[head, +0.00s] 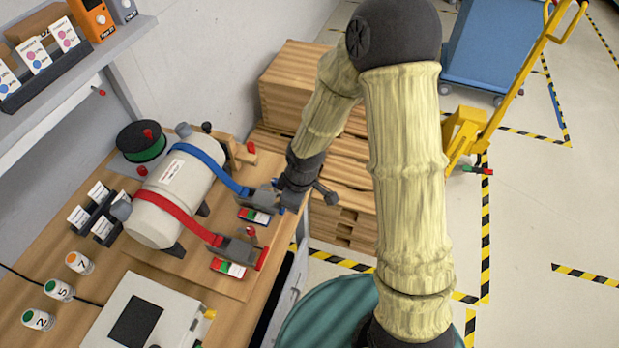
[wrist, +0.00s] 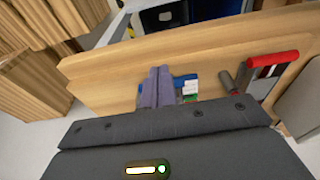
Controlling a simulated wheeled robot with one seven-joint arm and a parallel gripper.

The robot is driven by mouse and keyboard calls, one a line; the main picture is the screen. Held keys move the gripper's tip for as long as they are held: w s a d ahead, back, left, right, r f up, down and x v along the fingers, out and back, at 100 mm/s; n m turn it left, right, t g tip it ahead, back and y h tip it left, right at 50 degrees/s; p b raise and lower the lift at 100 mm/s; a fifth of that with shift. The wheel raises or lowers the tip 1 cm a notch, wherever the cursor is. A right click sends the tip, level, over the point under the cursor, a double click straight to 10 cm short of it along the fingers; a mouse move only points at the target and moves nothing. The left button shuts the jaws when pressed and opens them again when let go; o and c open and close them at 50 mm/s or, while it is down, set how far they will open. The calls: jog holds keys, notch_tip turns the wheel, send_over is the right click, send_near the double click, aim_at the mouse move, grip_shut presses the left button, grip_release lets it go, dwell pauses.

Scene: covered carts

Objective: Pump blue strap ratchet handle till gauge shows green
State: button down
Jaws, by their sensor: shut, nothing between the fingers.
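A white cylindrical tank (head: 165,215) lies on a wooden bench, with a blue strap (head: 205,160) and a red strap (head: 170,210) around it. The blue strap runs to a dark ratchet (head: 262,198) at the bench's right side. Its gauge (head: 254,216) has coloured bands including green; its reading is too small to tell. My gripper (head: 280,188) is shut and empty, right at the blue ratchet and partly hiding it. In the wrist view the shut fingers (wrist: 158,88) are in front of a bit of blue handle (wrist: 184,80) and the gauge (wrist: 190,94); contact cannot be told.
The red strap's ratchet (head: 240,248) and its gauge (head: 228,267) are close by; its red handle (wrist: 272,60) shows in the wrist view. A green spool (head: 142,145), small labelled jars (head: 59,290) and a white device (head: 150,315) share the bench. Wooden crates (head: 300,85) stand behind.

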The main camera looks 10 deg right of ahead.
jog(key=s+d+r+p, duration=0.3)
jog(key=d+r, duration=0.4)
jog(key=r, duration=0.3)
jog(key=shift+d+p, duration=0.4)
jog(key=shift+a, duration=0.1)
notch_tip(320, 180, up, 5)
jog(key=g+h+p, duration=0.2)
jog(key=h+p, duration=0.2)
jog(key=h, duration=0.1)
send_over(267, 198)
